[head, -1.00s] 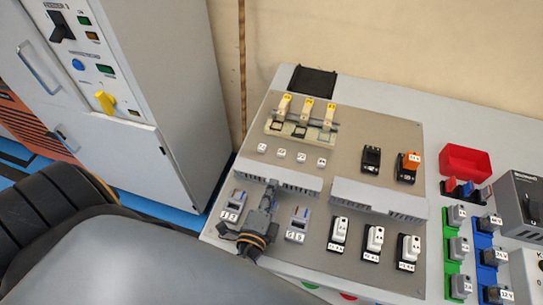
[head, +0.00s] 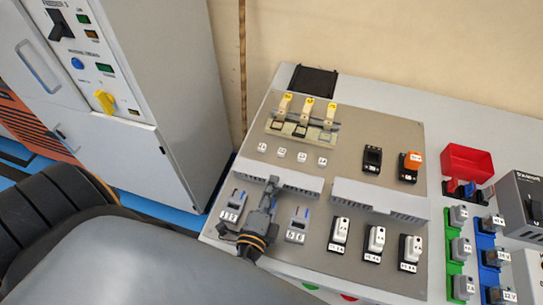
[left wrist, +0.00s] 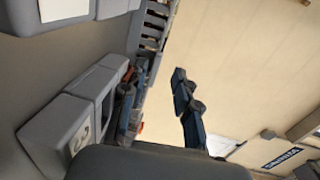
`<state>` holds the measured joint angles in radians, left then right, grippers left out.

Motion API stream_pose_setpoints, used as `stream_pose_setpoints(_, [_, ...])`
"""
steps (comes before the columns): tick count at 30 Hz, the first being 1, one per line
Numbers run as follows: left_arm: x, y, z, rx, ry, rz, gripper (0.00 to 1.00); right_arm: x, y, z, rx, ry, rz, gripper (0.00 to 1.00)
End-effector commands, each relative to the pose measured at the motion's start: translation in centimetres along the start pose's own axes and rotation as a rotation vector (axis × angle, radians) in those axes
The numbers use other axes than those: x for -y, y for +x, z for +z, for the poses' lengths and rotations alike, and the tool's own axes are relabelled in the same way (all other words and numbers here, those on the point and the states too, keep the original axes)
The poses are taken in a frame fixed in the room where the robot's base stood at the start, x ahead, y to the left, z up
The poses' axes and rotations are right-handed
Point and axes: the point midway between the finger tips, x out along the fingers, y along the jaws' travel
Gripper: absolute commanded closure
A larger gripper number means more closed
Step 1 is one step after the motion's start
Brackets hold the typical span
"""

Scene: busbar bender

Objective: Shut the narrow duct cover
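Two light grey slotted ducts lie across the middle of the panel in the head view. The left, shorter one is the narrow duct (head: 258,173); the wider duct (head: 375,198) is to its right. The narrow duct's plain top face shows, with slots along its front; I cannot tell how far its cover stands open. My left gripper (head: 272,184) overlaps the front edge of the narrow duct; contact is unclear. In the left wrist view, its two fingers (left wrist: 155,82) stand apart with nothing between them. My right gripper is not in view.
Small switch units flank my left gripper, one to the left (head: 233,205) and one to the right (head: 298,225). White breakers (head: 375,240) stand further right. Yellow-topped fuse holders (head: 307,108) stand behind the ducts. A red bin (head: 466,160) sits at right.

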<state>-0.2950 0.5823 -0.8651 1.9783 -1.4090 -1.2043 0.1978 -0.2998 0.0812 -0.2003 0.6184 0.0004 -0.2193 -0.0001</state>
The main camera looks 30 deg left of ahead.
Motion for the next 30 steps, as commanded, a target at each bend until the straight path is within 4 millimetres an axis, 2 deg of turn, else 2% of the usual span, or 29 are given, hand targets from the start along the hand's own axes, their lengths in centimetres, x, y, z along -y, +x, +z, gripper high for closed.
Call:
stream_pose_setpoints(5, [-0.1,-2.1,0.0,-0.001,-0.001,0.005,0.7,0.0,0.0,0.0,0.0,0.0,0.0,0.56])
stream_pose_setpoints(12, [-0.2,-7.3,0.0,-0.001,0.0,0.006,0.7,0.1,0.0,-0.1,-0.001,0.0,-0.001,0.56])
stream_pose_setpoints(18, [-0.1,-10.5,0.0,0.0,-0.001,0.003,0.7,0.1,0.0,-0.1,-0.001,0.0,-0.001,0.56])
stream_pose_setpoints(24, [0.0,-11.8,0.0,0.001,-0.001,0.0,0.7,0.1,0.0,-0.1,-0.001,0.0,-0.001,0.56])
stream_pose_setpoints(30, [0.0,-11.8,0.0,0.001,-0.001,0.0,0.7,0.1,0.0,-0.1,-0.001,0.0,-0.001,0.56])
